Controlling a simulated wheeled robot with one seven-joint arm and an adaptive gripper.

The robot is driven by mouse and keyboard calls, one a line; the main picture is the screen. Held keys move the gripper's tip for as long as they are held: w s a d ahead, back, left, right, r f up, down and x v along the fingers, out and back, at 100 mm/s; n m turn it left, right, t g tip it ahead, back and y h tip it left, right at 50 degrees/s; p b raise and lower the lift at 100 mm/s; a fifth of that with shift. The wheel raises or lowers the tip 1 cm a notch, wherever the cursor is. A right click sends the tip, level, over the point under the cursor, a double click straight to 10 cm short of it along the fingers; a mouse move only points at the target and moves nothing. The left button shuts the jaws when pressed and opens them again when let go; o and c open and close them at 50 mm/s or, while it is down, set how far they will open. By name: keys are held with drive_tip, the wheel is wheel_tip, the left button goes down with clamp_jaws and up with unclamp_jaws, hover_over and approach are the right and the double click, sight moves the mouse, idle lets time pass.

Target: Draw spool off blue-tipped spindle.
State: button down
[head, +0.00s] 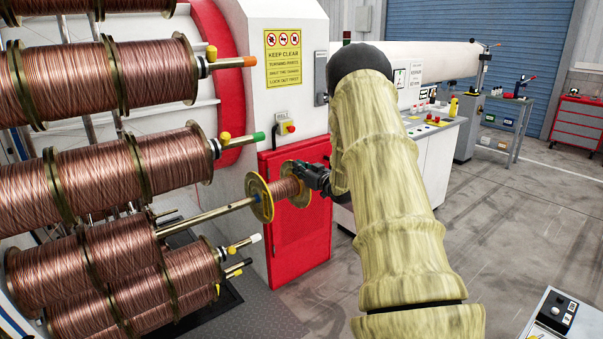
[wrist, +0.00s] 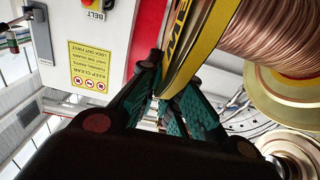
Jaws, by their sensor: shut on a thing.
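A small copper-wound spool (head: 286,190) with a yellow-faced flange on its left side sits at the outer end of a bare metal spindle (head: 207,215). My gripper (head: 311,178) is shut on the spool's right flange. In the wrist view my fingers (wrist: 172,95) close on a flange edge with a yellow lettered band (wrist: 197,45).
Full copper spools (head: 170,160) on orange-, green- and white-tipped spindles crowd the left, above and below. A red cabinet (head: 300,235) stands close behind the spool. My arm covers the centre right. Open floor (head: 530,220) lies to the right.

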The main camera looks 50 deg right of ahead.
drive_tip(key=shift+d+r, duration=0.25)
drive_tip(key=shift+d, duration=0.2)
drive_tip(key=shift+s+d, duration=0.15)
drive_tip(key=shift+s+d, duration=0.25)
drive_tip(key=shift+d, duration=0.9)
drive_tip(key=shift+s+d, duration=0.25)
drive_tip(key=shift+d, duration=1)
drive_tip(key=p+v, duration=0.5)
drive_tip(key=v, duration=0.7)
drive_tip(key=shift+a, duration=0.25)
